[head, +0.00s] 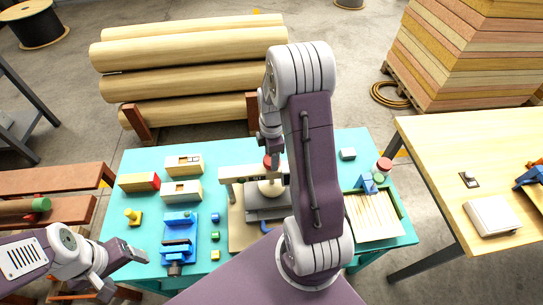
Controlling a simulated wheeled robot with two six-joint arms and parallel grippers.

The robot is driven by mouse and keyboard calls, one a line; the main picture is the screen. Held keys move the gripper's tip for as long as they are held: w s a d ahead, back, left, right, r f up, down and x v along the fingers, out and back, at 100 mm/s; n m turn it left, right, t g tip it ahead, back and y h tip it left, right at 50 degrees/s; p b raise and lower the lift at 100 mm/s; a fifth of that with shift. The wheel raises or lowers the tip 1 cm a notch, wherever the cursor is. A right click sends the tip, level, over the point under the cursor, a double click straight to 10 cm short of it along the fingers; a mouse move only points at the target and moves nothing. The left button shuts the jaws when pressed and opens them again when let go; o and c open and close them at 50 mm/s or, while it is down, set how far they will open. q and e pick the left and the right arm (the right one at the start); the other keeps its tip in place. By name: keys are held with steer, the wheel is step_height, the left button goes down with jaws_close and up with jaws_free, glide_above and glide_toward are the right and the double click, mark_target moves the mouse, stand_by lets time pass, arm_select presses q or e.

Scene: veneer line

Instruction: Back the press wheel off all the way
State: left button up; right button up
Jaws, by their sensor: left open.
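A small press with a beige frame (227,174) stands near the middle of the teal table. A red part at its top (267,162), which looks like the press wheel, is mostly hidden by my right gripper and arm. A pale round plate (270,188) sits below it over a grey bed (262,213). My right gripper (275,155) points down at the top of the press; its fingers are too small and hidden to tell whether they hold the wheel. My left gripper (121,271) is open and empty at the table's front left, well away from the press.
Wooden boxes (183,163), a blue clamp-like tool (178,240) and small blocks lie left of the press. A tray of pale strips (372,218) and a red-topped jar (383,166) are to the right. Logs (190,50) lie behind the teal table (135,165).

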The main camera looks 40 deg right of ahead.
steer(key=o, duration=1.4)
steer(key=shift+c, duration=0.2)
steer(key=shift+w+r, duration=0.1)
steer(key=shift+r, duration=0.15)
step_height(320, 180, up, 9)
steer(key=b, duration=0.1)
steer(key=shift+f+b, duration=0.2)
steer(key=shift+b, duration=0.2)
